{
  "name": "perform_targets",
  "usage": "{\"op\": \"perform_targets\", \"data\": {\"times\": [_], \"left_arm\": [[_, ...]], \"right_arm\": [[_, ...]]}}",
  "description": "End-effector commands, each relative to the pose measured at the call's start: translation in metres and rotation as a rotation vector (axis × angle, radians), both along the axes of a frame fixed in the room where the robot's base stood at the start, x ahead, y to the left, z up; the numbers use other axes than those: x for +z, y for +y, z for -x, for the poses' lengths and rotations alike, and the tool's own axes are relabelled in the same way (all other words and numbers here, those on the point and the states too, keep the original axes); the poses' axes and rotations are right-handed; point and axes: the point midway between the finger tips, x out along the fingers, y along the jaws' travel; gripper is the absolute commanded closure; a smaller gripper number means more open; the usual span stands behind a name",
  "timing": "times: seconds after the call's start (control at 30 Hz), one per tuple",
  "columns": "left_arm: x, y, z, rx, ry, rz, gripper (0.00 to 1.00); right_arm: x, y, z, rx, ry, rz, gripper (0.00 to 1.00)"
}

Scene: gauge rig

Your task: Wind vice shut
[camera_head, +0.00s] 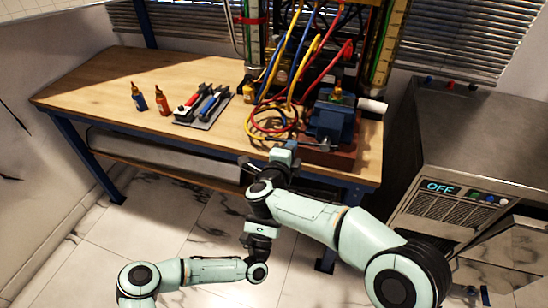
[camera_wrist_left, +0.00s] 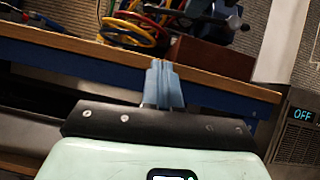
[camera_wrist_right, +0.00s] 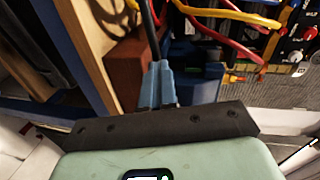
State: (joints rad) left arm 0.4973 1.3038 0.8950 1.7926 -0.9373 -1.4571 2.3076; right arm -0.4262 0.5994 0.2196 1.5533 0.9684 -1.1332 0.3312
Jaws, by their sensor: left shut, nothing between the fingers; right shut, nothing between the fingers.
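The blue vice (camera_head: 330,122) stands on a reddish-brown block (camera_head: 340,155) at the bench's front right. It also shows in the right wrist view (camera_wrist_right: 205,82), beside the block. My right gripper (camera_head: 291,146) is shut and empty at the bench's front edge, just left of the vice. In the right wrist view its fingertips (camera_wrist_right: 160,68) are close to a dark bar (camera_wrist_right: 149,30); I cannot tell if they touch. My left gripper (camera_wrist_left: 163,68) is shut and empty in front of the bench edge, below the vice; in the head view it is largely hidden by my right arm.
Red, yellow and blue hoses (camera_head: 272,118) coil left of the vice. Two small bottles (camera_head: 162,104) and a tool tray (camera_head: 200,122) lie farther left on the wooden bench (camera_head: 90,90). A metal cabinet with an OFF display (camera_head: 441,188) stands right. The bench's left part is mostly clear.

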Motion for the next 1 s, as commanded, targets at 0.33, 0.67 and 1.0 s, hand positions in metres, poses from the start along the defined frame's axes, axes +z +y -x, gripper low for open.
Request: {"op": "perform_targets", "data": {"times": [0.33, 0.67, 1.0], "left_arm": [[0.031, -0.007, -0.040, -0.002, -0.014, 0.023, 1.00], [0.074, -0.015, -0.085, -0.003, -0.011, 0.022, 1.00], [0.097, -0.013, -0.090, -0.005, -0.007, 0.023, 1.00]], "right_arm": [[0.001, -0.004, -0.001, -0.010, -0.004, 0.002, 1.00], [0.001, -0.005, -0.002, -0.010, -0.004, 0.003, 1.00], [0.001, -0.005, -0.002, -0.010, -0.004, 0.003, 1.00]]}}
